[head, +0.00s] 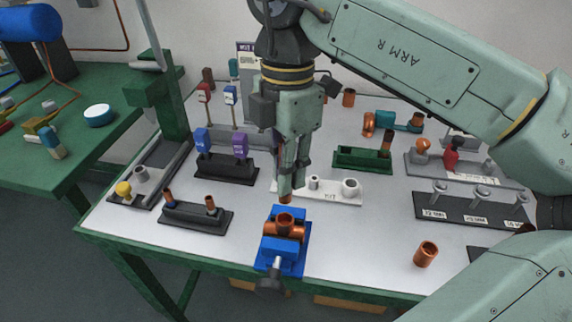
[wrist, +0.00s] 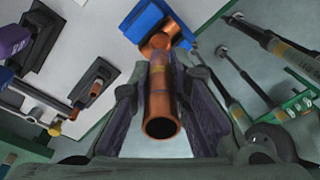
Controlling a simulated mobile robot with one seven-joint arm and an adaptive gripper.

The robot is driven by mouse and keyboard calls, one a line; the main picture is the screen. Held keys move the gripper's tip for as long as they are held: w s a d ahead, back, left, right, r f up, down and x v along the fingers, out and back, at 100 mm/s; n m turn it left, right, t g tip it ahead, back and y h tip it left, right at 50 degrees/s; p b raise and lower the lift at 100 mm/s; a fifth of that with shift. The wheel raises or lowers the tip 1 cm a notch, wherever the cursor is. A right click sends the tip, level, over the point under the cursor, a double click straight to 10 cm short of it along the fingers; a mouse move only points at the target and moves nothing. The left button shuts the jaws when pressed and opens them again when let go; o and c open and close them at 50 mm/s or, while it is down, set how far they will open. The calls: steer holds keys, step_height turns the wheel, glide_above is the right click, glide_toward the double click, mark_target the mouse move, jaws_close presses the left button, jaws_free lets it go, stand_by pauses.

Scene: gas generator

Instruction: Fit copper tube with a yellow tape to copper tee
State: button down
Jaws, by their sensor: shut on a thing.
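My gripper (head: 288,186) points down over the front middle of the table and is shut on a copper tube. In the head view, only the tube's short lower end (head: 285,198) shows below the fingers. The copper tee (head: 287,226) sits in a blue vise (head: 282,256), its open socket facing up, just below the tube. It also shows in the wrist view (wrist: 152,48), partly hidden behind the tube. I cannot tell whether tube and tee touch.
A black holder (head: 196,216) with copper pieces stands left of the vise. A white kit tray (head: 335,192) lies right behind it. A loose copper fitting (head: 426,254) stands to the right. A dark labelled rack (head: 474,212) is farther right. The tabletop between vise and loose fitting is clear.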

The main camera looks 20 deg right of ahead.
mark_target(286, 200)
steer(key=shift+s+a+f+b, duration=0.15)
steer(key=shift+f+b, duration=0.95)
steer(key=shift+f, duration=0.6)
steer(key=shift+s+f+b, duration=0.15)
steer(key=shift+f+b, duration=1.2)
steer(key=shift+b, duration=0.2)
stand_by(0.5)
steer(key=c, duration=1.4)
jaws_free()
steer(key=shift+c, duration=0.2)
steer(key=shift+r, duration=0.1)
